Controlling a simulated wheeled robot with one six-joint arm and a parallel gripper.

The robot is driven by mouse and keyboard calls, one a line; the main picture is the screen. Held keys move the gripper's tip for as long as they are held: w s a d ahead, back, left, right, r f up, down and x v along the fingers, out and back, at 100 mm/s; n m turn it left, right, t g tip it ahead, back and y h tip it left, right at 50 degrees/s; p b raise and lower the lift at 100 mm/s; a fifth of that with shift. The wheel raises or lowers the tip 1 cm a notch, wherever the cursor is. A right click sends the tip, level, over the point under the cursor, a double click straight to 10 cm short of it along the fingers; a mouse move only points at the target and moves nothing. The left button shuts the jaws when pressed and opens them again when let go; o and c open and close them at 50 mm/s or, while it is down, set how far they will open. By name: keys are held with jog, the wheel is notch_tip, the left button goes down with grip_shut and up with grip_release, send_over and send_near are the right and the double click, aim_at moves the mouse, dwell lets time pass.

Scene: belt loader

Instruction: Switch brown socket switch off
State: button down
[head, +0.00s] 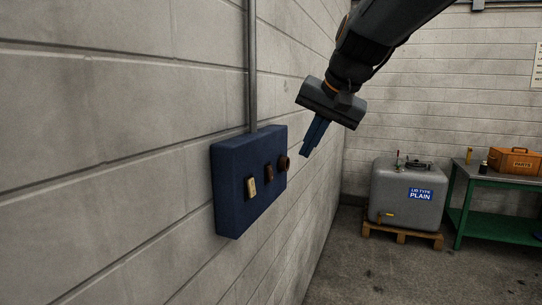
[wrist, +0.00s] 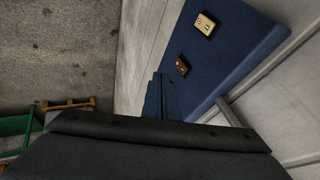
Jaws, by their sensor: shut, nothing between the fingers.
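A blue box (head: 232,205) is fixed to the block wall in the head view. On its face are a cream switch (head: 251,187), a brown switch (head: 268,172) and a round dark red-brown knob (head: 284,163). In the wrist view the brown switch (wrist: 182,66) and cream switch (wrist: 206,23) show on the blue face; the knob is not visible there. The rocker position of the brown switch is too small to tell. My gripper (head: 305,153) is shut and empty, just right of the knob and apart from the box. Its blue fingers (wrist: 158,78) point toward the panel side.
A grey conduit (head: 252,70) runs up the wall from the box. A grey tank (head: 393,190) stands on a wooden pallet (head: 402,233) at the back. A green table (head: 500,179) with an orange parts box (head: 515,161) is at right. The floor before the wall is clear.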

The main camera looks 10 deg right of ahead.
aim_at(270, 173)
jog(key=shift+s+a+p, duration=0.1)
jog(key=shift+s+p, duration=0.05)
jog(key=shift+p, duration=0.7)
jog(key=shift+f+p, duration=0.35)
jog(key=w+a+f+p, duration=0.4)
jog(key=w+f, duration=0.3)
jog(key=f, duration=0.1)
jog(key=shift+w+a+f, duration=0.35)
jog(key=shift+w+f, duration=0.05)
